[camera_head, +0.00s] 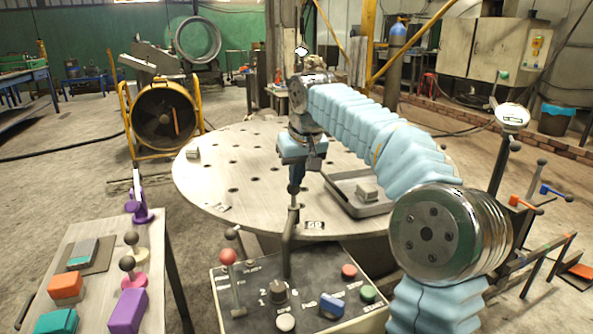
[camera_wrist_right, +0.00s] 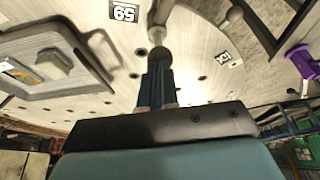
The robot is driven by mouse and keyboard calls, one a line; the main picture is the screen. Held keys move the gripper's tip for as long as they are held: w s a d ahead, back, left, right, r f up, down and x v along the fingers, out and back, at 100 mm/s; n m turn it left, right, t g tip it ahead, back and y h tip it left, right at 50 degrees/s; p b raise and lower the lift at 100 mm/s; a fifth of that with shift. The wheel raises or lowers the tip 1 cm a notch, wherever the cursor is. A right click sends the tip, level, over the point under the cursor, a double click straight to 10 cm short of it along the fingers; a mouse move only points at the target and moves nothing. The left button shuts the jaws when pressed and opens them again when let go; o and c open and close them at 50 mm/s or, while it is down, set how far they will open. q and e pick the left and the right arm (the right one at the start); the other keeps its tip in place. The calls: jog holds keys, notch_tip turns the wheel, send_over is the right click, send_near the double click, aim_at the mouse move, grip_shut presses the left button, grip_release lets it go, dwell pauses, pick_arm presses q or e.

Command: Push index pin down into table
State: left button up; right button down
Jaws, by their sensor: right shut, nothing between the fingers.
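The index pin (camera_head: 293,215) stands upright at the front edge of the round, perforated table (camera_head: 225,198). Its pale metal shaft and dark round knob show in the right wrist view (camera_wrist_right: 158,53). My right gripper (camera_head: 295,191) points down directly above the pin, with its dark blue fingers shut and nothing between them. In the right wrist view the fingertips (camera_wrist_right: 158,66) overlap the knob; I cannot tell whether they touch it. How deep the pin sits in the table is hidden. My left gripper is not in view.
A control panel (camera_head: 245,310) with a red-knobbed lever (camera_head: 227,257) and buttons stands in front of the table. A grey tray (camera_head: 383,209) holding a block lies right of my gripper. A side bench (camera_head: 90,235) with colored blocks and a purple clamp (camera_head: 138,208) is at left.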

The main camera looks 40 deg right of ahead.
jog(key=shift+f, duration=0.95)
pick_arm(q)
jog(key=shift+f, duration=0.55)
pick_arm(e)
jog(key=shift+r, duration=0.2)
notch_tip(320, 180, up, 2)
jog(key=shift+s+r+p, duration=0.1)
jog(key=shift+p, duration=1)
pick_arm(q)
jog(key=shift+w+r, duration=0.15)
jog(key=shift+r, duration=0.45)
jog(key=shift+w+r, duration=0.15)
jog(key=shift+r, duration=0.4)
pick_arm(e)
jog(key=v, duration=1.2)
